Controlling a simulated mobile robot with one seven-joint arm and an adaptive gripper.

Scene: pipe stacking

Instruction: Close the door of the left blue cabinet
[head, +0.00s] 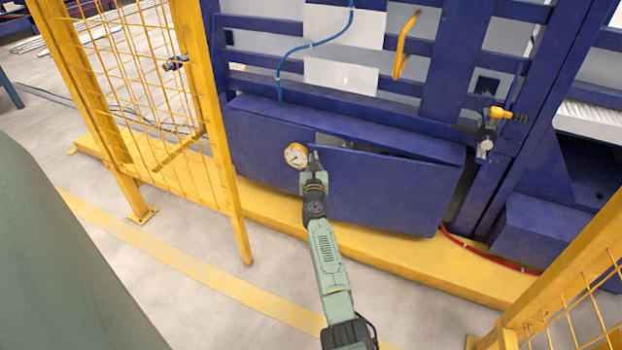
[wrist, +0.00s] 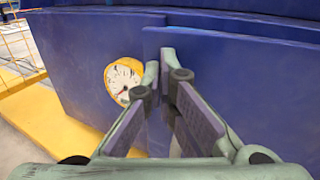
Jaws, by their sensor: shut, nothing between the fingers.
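A low blue cabinet (head: 345,125) stands behind a yellow floor rail. Its door panel (head: 385,190) on the right is slightly ajar, with a dark gap along its top edge. The same panel fills the right of the wrist view (wrist: 240,70). A fixed-looking blue panel (head: 250,145) with a round yellow-rimmed gauge (head: 295,155) is to its left. My gripper (head: 314,158) is at the door's upper left edge, just right of the gauge. In the wrist view its fingertips (wrist: 160,68) are together and empty, close to that edge; contact cannot be told.
A yellow mesh fence (head: 150,90) stands on the left, and another (head: 570,290) at the lower right. The yellow floor rail (head: 350,240) runs below the cabinet. A red hose (head: 490,258) lies at the right. Grey floor in front is clear.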

